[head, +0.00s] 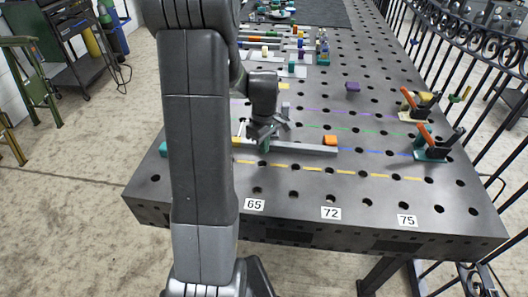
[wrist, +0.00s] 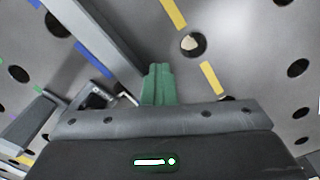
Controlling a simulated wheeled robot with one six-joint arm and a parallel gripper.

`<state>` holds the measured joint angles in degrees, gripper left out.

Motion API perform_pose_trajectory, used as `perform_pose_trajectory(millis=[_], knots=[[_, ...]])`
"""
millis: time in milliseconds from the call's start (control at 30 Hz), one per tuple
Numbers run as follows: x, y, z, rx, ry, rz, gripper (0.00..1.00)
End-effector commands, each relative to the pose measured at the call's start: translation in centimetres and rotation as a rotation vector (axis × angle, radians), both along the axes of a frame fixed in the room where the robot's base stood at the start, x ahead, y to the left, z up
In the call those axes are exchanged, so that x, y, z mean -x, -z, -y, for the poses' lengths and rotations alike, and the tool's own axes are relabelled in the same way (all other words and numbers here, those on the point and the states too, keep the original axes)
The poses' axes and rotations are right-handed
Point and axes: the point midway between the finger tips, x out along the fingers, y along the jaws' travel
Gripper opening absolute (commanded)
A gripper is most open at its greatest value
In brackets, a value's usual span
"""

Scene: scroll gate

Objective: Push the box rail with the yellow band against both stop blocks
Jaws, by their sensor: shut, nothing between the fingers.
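A grey rail (head: 300,147) lies across the near part of the table, just behind the yellow dashed line. Its left part is hidden by my arm, with a small yellow patch showing beside the arm. An orange block (head: 330,140) sits by its right end, on the far side; I cannot tell whether they touch. My gripper (head: 265,145) is shut and empty, low at the rail's near side. In the wrist view the green fingertips (wrist: 158,82) are together beside a grey rail (wrist: 95,35); contact is unclear.
Two toggle clamps with orange handles, one nearer (head: 433,150) and one farther (head: 415,112), stand at the right. A purple block (head: 352,87) sits behind. More rails and coloured blocks lie far back. The near right tabletop is clear.

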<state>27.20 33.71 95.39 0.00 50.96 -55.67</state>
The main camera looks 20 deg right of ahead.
Motion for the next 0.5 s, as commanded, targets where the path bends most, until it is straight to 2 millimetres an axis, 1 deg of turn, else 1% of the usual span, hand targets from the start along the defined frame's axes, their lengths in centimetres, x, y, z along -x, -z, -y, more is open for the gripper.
perform_pose_trajectory(millis=[267,500], knots=[[0.1,-0.1,-0.1,0.003,-0.001,0.004,0.0],[1.1,0.0,-0.7,0.002,-0.001,0.003,0.0]])
